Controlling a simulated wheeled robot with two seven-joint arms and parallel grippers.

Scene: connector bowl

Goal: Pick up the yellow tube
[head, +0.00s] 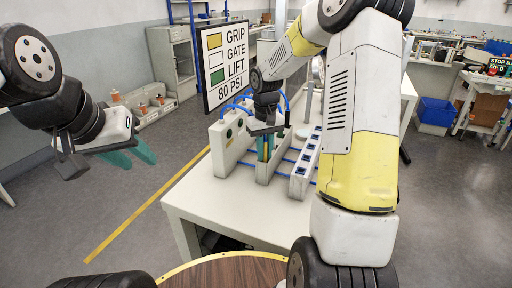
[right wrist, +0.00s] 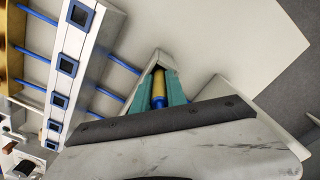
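The yellow tube (right wrist: 159,82) has a blue lower part in the right wrist view. It stands in a slot at the end of a pale block, between the teal fingers of my right gripper (right wrist: 158,98). The fingers lie close against both sides of it, with no clear gap. In the head view my right gripper (head: 266,147) points down at the pale block, with a sliver of the yellow tube (head: 266,151) between its fingers. My left gripper (head: 131,153) is open and empty, in the air left of the table.
The white table (head: 207,204) carries a panel with blue hoses (head: 231,142) on the left and a strip of blue square sockets (head: 306,160) on the right. Blue rods link them. A sign (head: 227,65) stands behind. The table's near left part is clear.

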